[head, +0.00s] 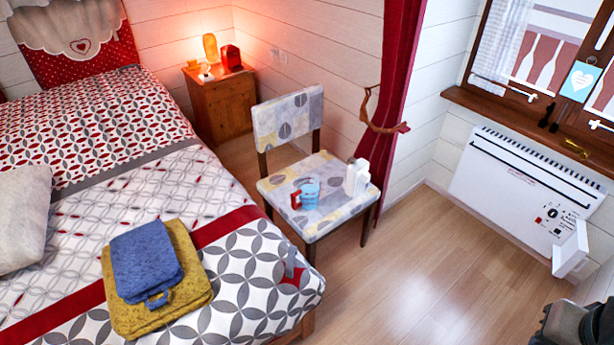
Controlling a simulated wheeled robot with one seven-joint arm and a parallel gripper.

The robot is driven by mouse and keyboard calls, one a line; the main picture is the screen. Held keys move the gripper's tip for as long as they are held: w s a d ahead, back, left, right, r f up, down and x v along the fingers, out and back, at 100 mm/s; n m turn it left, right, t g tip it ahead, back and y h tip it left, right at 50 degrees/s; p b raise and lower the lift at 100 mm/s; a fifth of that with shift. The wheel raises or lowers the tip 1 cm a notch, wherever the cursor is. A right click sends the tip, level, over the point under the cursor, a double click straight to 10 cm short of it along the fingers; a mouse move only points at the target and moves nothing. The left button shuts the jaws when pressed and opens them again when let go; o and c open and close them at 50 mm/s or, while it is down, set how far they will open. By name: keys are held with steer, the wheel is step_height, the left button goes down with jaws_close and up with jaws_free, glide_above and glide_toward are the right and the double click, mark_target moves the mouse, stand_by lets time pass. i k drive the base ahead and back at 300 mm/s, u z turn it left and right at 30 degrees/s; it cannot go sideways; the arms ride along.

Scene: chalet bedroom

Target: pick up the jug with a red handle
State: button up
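A small light-blue jug (310,191) stands upright on the patterned seat of the chair (335,219). Its red handle (296,200) is on its left side, facing the bed. A white bottle-like container (360,177) stands on the same seat, to the right of the jug and apart from it. Nothing covers the jug. My gripper cannot be made out in this view; only a dark part, which looks like part of my arm, shows at the bottom right corner, far from the chair.
The bed (170,178) with folded blue (145,258) and yellow (190,295) cloths is at left. A nightstand (222,107) with a lit lamp (210,47) stands behind. A red curtain (398,70) hangs beside the chair. The wooden floor (440,270) is clear before the heater (520,190).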

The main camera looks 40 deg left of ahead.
mark_target(309, 186)
steer(key=u, duration=1.95)
steer(key=i, duration=0.15)
steer(key=z, duration=0.4)
